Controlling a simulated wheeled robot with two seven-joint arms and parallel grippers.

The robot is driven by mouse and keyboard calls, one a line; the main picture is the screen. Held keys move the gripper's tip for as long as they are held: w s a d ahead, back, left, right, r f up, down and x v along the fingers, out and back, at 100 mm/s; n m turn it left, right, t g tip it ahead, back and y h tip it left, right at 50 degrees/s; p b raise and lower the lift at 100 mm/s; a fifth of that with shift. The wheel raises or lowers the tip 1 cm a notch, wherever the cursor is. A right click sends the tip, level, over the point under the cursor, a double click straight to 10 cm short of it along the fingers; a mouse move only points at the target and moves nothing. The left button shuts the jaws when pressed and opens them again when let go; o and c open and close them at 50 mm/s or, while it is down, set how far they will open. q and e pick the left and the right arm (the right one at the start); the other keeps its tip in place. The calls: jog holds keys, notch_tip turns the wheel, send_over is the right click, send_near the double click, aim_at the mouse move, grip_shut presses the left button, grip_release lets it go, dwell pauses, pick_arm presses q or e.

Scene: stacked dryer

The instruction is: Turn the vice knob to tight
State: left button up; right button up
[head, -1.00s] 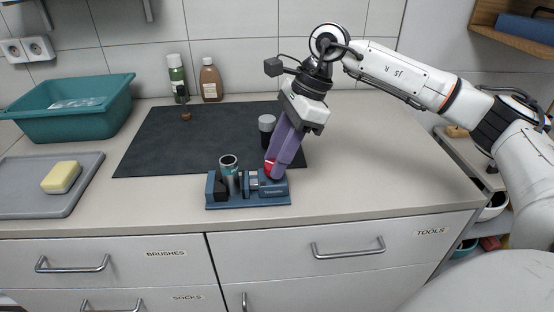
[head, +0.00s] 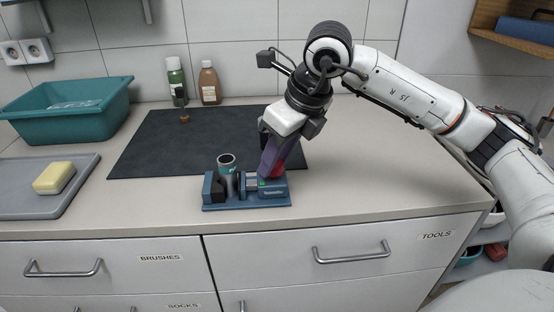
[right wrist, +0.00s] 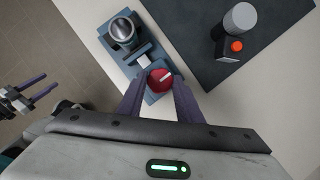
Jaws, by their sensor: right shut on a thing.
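The blue vice (head: 220,205) stands on the counter at the front edge of the dark mat. A metal cylinder with a teal band (head: 227,170) stands upright between its jaws; its open top shows in the right wrist view (right wrist: 121,29). The red vice knob (right wrist: 160,80) has a white pointer mark slanting to the upper right. My right gripper (right wrist: 158,93) is shut on the knob, a purple finger on each side. In the head view the right gripper (head: 271,172) mostly covers the knob; a small green patch shows beside it. My left gripper (right wrist: 50,82) is open and empty, away from the vice.
A grey cylinder (right wrist: 241,18) and a black box with an orange button (right wrist: 236,46) are on the mat (head: 150,150). Two bottles, a teal tub (head: 70,125) and a grey tray (head: 25,200) with a yellow sponge are further left. The counter at right is clear.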

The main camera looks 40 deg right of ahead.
jog(key=m+h, duration=0.1)
jog(key=m, duration=0.1)
jog(key=shift+a+m, duration=0.15)
jog(key=shift+m, duration=0.25)
jog(key=shift+m+h+b, duration=0.35)
jog(key=shift+m+h, duration=0.35)
jog(key=shift+m, duration=0.9)
jog(key=o, duration=1)
